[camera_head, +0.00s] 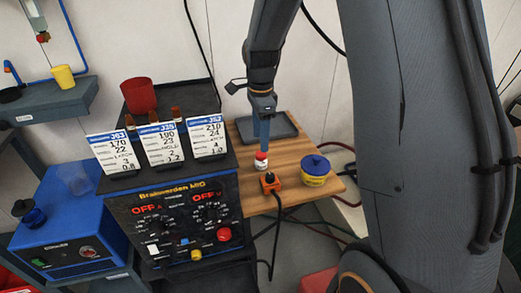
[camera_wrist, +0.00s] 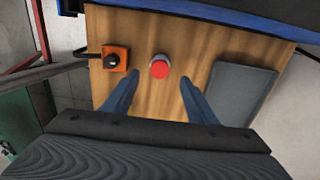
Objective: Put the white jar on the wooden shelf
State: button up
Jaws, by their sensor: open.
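The white jar (camera_head: 261,163), small with a red top, stands upright on the wooden shelf (camera_head: 238,148) near its left edge. In the wrist view, the jar (camera_wrist: 160,67) shows its red lid from above, with bare wood (camera_wrist: 205,60) around it. My gripper (camera_head: 264,142) points down just above and behind the jar. In the wrist view, its two blue fingers (camera_wrist: 159,77) are spread apart with nothing between them. The jar appears just beyond the fingertips and apart from them.
An orange switch box (camera_head: 270,184) and a blue-lidded yellow tub (camera_head: 315,177) stand on the shelf near the jar. A dark grey tray (camera_wrist: 245,93) lies on the other side. The welding machine (camera_head: 170,215) with several cards stands close at the left.

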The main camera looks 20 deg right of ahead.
jog(key=s+r+n, duration=0.2)
jog(key=s+n, duration=1.6)
jog(key=s, duration=0.4)
